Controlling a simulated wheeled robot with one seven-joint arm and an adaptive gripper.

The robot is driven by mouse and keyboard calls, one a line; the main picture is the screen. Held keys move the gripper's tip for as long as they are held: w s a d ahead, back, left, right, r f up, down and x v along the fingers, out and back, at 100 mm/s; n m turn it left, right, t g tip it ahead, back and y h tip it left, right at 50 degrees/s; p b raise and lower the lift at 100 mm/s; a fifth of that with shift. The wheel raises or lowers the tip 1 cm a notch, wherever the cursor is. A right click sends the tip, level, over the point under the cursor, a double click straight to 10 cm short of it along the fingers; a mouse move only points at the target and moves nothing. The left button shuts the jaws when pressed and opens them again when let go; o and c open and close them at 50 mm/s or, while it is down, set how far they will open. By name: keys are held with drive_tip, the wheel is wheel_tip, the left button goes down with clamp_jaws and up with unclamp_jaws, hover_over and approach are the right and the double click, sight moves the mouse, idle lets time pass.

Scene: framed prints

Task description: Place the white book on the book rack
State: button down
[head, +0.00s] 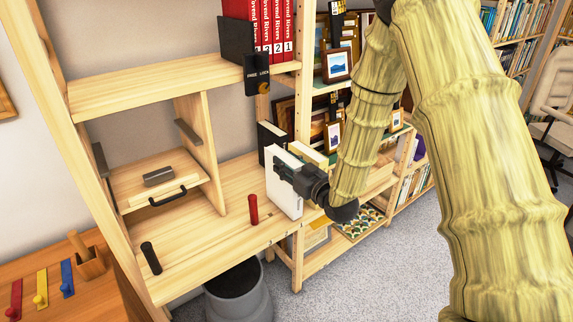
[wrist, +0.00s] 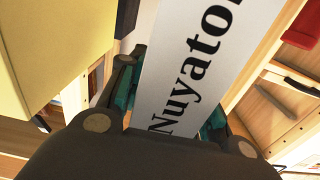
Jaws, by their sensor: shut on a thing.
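The white book (head: 283,190) stands upright on or just above the wooden shelf board, towards its right end. My gripper (head: 290,174) is shut on it from the right. In the wrist view the book's white spine (wrist: 188,70) with black lettering lies between my two fingers (wrist: 165,112). Behind the book, a black-covered book or bookend (head: 270,138) and a cream one (head: 307,154) stand at the shelf's right end. I cannot tell for sure which part is the book rack. The book's lower edge is too small to tell whether it touches the board.
A drawer with a black handle (head: 168,196) is at the left. A grey bin (head: 240,292) stands below.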

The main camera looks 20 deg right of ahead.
drive_tip(key=shift+f, duration=0.2)
drive_tip(key=c, duration=1)
unclamp_jaws()
drive_tip(key=shift+s+r+p, duration=0.1)
drive_tip(key=shift+r+p, duration=0.4)
drive_tip(key=shift+r, duration=0.25)
drive_tip(key=b+v, duration=0.2)
drive_tip(key=v, duration=0.9)
drive_tip(key=shift+s, duration=0.4)
drive_tip(key=s+a+f+m+g+h, duration=0.15)
drive_tip(key=s+f+g, duration=0.3)
drive_tip(key=f, duration=0.85)
drive_tip(key=s+f+m+g+h, duration=0.1)
drive_tip(key=s+f+g+h, duration=0.15)
drive_tip(key=s+f, duration=0.7)
drive_tip(key=s+a+f+m+g+h, duration=0.2)
drive_tip(key=s+f+g, duration=0.8)
drive_tip(key=s+f, duration=1)
drive_tip(key=s, duration=0.3)
drive_tip(key=shift+a+f, duration=0.2)
